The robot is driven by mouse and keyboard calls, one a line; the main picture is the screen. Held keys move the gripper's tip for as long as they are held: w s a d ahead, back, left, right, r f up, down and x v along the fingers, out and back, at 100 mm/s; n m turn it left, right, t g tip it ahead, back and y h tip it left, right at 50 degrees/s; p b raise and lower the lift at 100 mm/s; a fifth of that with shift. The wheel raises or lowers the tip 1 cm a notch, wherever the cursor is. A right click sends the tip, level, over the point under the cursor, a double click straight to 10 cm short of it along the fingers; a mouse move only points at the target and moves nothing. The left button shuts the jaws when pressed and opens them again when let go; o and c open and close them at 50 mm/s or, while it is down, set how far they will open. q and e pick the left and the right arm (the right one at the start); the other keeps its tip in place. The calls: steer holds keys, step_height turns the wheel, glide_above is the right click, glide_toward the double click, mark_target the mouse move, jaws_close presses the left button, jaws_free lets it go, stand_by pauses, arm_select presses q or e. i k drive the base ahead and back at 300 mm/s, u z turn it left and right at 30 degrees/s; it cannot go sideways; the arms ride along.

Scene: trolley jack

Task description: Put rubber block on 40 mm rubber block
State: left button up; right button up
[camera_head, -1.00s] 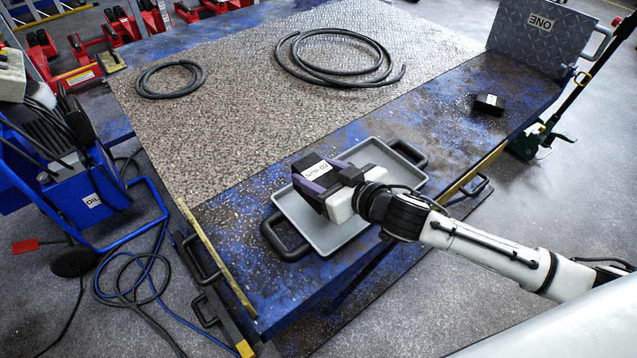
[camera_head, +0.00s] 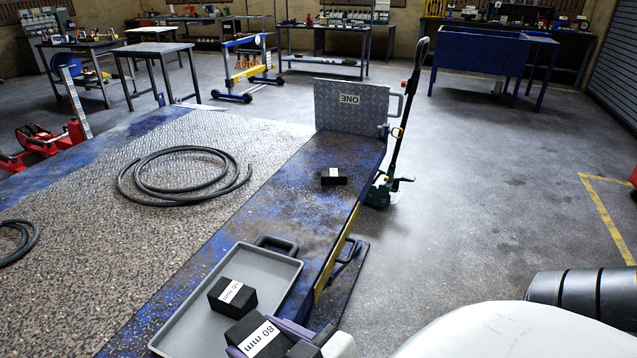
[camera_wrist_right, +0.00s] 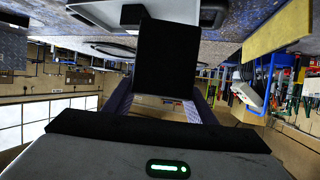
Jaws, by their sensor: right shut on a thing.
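My right gripper (camera_head: 262,340) is shut on a black rubber block (camera_head: 258,336) with a white label reading 80 mm. The purple fingers clasp it from both sides, above the right edge of the grey tray (camera_head: 196,312). In the right wrist view the held block (camera_wrist_right: 166,58) is a dark slab between the fingers. A second black block (camera_head: 222,305) sits in the tray; its label is upside down and hard to read. A smaller black block (camera_head: 333,178) lies alone on the blue table, its label too small to read. My left gripper is not in view.
The blue table (camera_head: 290,205) has bare worn surface around the small block. Coiled hose (camera_head: 185,175) lies on the textured mat at left.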

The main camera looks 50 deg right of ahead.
mark_target(333, 173)
steer(key=u, duration=2.95)
steer(key=k, duration=2.45)
steer(key=z, duration=2.45)
steer(key=i, duration=0.5)
steer(key=z, duration=0.05)
